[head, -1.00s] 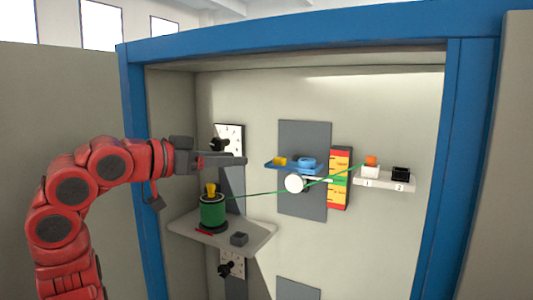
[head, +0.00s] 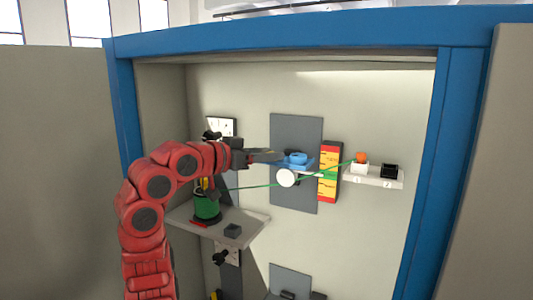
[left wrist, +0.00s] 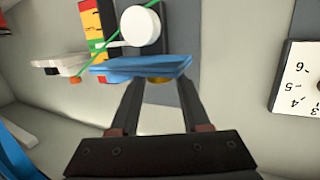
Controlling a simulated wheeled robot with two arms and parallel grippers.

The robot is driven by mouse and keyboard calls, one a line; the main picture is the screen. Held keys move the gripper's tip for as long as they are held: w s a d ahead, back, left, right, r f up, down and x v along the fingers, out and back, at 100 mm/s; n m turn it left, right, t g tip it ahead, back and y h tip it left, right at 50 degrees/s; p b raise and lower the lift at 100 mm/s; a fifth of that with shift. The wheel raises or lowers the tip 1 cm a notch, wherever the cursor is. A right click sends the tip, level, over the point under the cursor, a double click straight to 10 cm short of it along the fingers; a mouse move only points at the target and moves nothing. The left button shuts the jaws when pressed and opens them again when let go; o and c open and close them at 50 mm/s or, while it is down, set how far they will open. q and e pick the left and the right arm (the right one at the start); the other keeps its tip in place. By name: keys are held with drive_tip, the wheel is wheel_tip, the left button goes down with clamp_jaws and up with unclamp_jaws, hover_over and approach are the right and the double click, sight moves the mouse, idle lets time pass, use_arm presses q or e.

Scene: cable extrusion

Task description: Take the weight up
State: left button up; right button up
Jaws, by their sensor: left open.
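In the left wrist view, which looks upside down, the shelf (left wrist: 140,68) crosses the upper middle. A small brass-yellow piece (left wrist: 159,80), probably the weight, shows at the shelf's edge between the tips of my left gripper (left wrist: 157,86). My left gripper (head: 280,156) is open, at the left end of the shelf in the head view, and hides that piece there. I cannot tell whether a finger touches it. My right gripper is not in view.
A white wheel (head: 286,178) and a coloured scale (head: 329,172) are close to the shelf, with a green cable passing. A white ledge (head: 372,179) at right holds a black block (head: 389,171).

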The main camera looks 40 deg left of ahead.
use_arm(q)
clamp_jaws()
drive_tip(key=shift+r, duration=2.4)
drive_tip(key=shift+s, duration=0.1)
drive_tip(key=shift+s, duration=0.25)
drive_tip(key=shift+s+d+r+b, duration=0.15)
drive_tip(key=shift+s+d, duration=0.25)
drive_tip(key=shift+s, duration=0.65)
drive_tip(key=shift+s+d+b, duration=0.25)
drive_tip(key=shift+s+d, duration=0.1)
drive_tip(key=shift+s, duration=0.7)
